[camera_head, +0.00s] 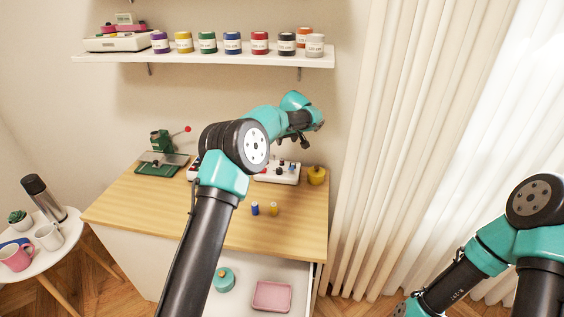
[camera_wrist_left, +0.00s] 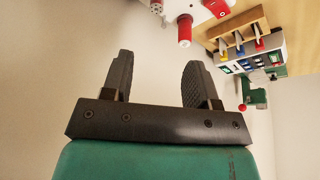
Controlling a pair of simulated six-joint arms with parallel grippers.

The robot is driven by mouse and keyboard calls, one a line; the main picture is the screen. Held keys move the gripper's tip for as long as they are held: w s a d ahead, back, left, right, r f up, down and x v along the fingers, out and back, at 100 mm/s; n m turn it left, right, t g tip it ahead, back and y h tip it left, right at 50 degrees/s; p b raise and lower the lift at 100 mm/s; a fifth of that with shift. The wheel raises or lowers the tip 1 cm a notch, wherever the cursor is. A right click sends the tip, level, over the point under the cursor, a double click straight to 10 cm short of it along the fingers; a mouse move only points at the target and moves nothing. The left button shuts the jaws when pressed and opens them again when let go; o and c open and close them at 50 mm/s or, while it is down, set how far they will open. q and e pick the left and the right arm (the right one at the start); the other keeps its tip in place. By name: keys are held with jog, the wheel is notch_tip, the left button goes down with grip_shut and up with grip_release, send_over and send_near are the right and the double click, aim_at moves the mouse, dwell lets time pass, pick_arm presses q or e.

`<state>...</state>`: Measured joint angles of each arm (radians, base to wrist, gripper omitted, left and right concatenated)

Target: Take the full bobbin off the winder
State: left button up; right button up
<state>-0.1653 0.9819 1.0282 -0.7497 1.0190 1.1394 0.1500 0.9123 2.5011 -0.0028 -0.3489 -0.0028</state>
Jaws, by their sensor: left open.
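The white winder (camera_head: 277,172) stands at the back right of the wooden table, partly hidden behind my left arm. In the left wrist view its white body (camera_wrist_left: 208,8) is at the top, with a red cylinder (camera_wrist_left: 185,30) sticking out; I cannot tell for sure that this is the full bobbin. My left gripper (camera_head: 305,141) hangs above the winder in the head view. In the left wrist view its two fingers (camera_wrist_left: 158,65) are apart with nothing between them, and the red cylinder is beyond the right finger.
A blue spool (camera_head: 255,208) and a yellow spool (camera_head: 273,209) stand on the table. A yellow pot (camera_head: 316,175) is right of the winder, a green press (camera_head: 162,155) at left. A drawer is open in front, holding a pink tray (camera_head: 271,296) and teal tin (camera_head: 224,280).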

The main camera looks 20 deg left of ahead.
pick_arm(q)
send_over(282, 159)
jog(key=s+d, duration=0.1)
jog(key=s, duration=0.1)
notch_tip(282, 159, down, 8)
jog(key=shift+s+f, duration=0.1)
jog(key=shift+d+x, duration=0.15)
jog(key=shift+x, duration=1.15)
jog(key=shift+d+x, duration=0.15)
jog(key=shift+x, duration=1.15)
jog(key=shift+c, duration=0.3)
grip_shut()
jog(key=shift+r, duration=1.8)
jog(key=s+d+r, duration=0.1)
jog(key=s+d, duration=0.3)
jog(key=s, duration=1.1)
jog(key=shift+d+r, duration=0.15)
jog(key=shift+r, duration=0.05)
